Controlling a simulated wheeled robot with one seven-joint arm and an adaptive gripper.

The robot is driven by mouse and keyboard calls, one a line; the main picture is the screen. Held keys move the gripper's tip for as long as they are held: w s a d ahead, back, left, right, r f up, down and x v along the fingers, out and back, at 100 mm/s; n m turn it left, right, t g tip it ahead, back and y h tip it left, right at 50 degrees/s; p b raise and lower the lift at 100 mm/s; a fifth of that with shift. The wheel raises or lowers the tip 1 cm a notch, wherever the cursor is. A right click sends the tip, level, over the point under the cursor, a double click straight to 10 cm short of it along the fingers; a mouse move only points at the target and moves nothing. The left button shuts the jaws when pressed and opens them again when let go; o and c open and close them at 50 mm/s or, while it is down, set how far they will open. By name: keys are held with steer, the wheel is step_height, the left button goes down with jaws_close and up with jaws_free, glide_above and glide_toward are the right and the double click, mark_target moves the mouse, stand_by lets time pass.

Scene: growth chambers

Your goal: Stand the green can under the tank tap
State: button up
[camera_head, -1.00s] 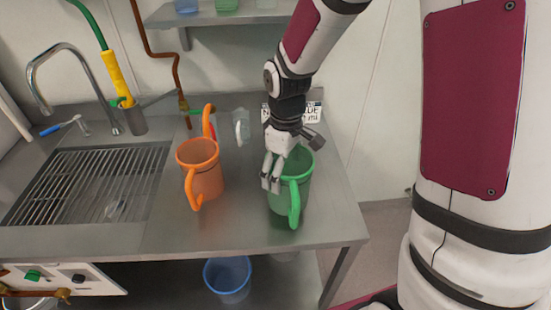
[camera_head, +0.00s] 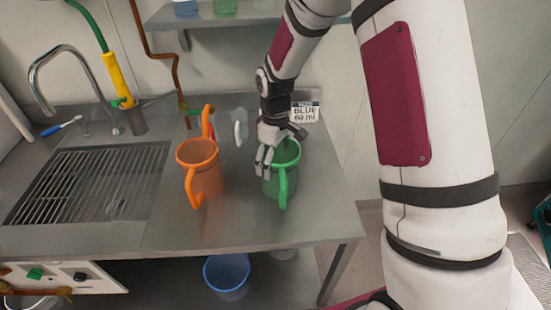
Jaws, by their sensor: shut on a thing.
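The green can (camera_head: 287,152) stands upright near the right end of the steel counter, its handle toward the front. My gripper (camera_head: 264,170) is at the can's left rim, pointing down, and is shut on the can. The fingers cover part of the can's left side. I cannot tell if the can's base touches the counter. A copper pipe (camera_head: 175,70) comes down the wall to a tap with a green handle (camera_head: 194,111) behind the orange can. No tank is clearly in view.
An orange can (camera_head: 206,177) stands left of the green can. A sink with a grate (camera_head: 90,185), a curved faucet (camera_head: 38,75) and a yellow-gripped hose (camera_head: 118,75) are at left. A blue bucket (camera_head: 228,275) is below.

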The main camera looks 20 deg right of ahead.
steer(key=shift+f, duration=0.15)
steer(key=o, duration=1.1)
